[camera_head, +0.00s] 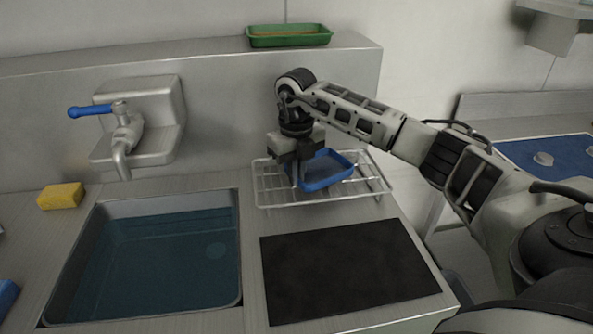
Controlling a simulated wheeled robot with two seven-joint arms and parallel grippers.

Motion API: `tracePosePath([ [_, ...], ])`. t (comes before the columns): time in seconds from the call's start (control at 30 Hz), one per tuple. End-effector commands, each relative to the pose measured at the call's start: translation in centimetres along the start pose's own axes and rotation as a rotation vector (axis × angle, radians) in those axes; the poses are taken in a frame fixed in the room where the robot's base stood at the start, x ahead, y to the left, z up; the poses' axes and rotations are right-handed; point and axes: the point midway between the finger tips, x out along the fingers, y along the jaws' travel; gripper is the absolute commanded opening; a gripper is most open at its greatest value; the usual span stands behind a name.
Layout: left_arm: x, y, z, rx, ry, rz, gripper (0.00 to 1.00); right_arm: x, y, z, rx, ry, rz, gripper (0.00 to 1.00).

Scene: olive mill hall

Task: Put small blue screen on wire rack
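The small blue screen (327,172) is a blue-rimmed tray-like frame. It is at the wire rack (273,190), over its middle, and looks level. I cannot tell whether it rests on the wires or hangs just above them. My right gripper (297,178) points down at the screen's left side, with its fingers at the rim. Whether the fingers are closed on the rim is hard to see. The gripper hides part of the screen's left end. My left gripper is not in view.
A sink (150,265) with water is left of the rack, below a blue-handled tap (122,135). A yellow sponge (61,195) lies at the left. A dark mat (345,270) lies in front of the rack. A green tray (289,36) stands on the back ledge.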

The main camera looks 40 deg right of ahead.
Motion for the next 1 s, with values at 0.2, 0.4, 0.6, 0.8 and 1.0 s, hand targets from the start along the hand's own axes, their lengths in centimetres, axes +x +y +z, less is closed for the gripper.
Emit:
tracePosePath([
  [0.2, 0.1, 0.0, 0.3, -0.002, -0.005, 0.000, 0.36, 0.3, 0.0, 0.0, 0.000, 0.000, 0.000, 0.16],
  [0.4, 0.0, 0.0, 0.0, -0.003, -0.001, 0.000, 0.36, 0.3, 0.0, 0.0, 0.000, 0.000, 0.000, 0.27],
  [0.6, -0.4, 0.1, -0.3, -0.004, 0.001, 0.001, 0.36, -0.3, 0.0, 0.0, 0.000, -0.001, 0.000, 0.27],
  [0.8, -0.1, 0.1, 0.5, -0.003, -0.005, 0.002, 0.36, -3.3, 0.0, 0.1, 0.000, -0.006, 0.001, 0.27],
  [1.0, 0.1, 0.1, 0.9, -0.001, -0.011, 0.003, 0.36, -7.7, 0.0, 0.1, 0.000, -0.006, 0.001, 0.27],
])
